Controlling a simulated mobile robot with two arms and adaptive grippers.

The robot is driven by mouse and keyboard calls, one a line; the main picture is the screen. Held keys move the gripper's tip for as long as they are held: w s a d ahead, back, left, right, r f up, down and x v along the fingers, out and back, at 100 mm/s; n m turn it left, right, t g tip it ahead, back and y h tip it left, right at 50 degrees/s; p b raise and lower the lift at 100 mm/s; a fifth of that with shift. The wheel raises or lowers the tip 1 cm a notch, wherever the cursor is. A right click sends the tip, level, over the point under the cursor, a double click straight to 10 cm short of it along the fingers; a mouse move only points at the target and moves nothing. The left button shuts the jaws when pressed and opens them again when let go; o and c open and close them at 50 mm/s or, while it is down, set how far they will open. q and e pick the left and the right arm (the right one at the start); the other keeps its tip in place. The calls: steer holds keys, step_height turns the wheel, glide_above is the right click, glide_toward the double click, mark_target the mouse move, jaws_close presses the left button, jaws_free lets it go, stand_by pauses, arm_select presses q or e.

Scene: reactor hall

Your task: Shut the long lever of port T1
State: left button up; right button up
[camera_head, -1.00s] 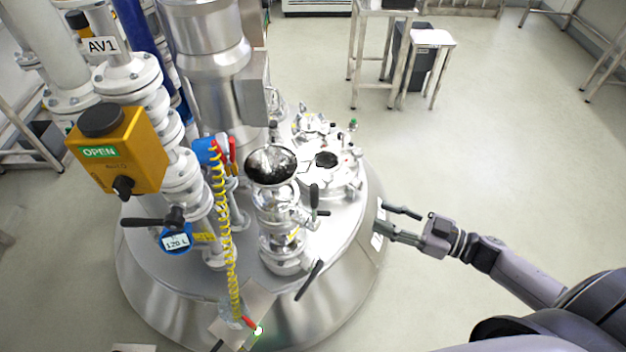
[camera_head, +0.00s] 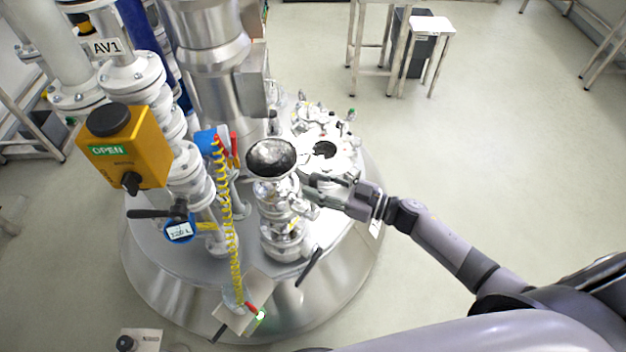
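A glass-and-metal port column with a dark funnel bowl (camera_head: 271,157) on top stands on the round steel vessel lid. A long black lever (camera_head: 309,266) sticks out low on its right side, slanting. No port label is readable, so I cannot tell which port is T1. My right gripper (camera_head: 311,187) is beside the column's upper part, just below and right of the bowl. Its fingers look apart, and they cover the spot of the upper black handle. I cannot tell whether they touch it. My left gripper is not in view.
A round hatch (camera_head: 325,152) lies behind my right gripper. A yellow coiled hose (camera_head: 228,220) hangs left of the column. A yellow box marked OPEN (camera_head: 130,146) and a black lever (camera_head: 152,213) are at the left.

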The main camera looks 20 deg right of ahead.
steer(key=shift+w+a, duration=0.45)
steer(key=shift+a, duration=0.05)
steer(key=shift+c, duration=0.4)
jaws_close()
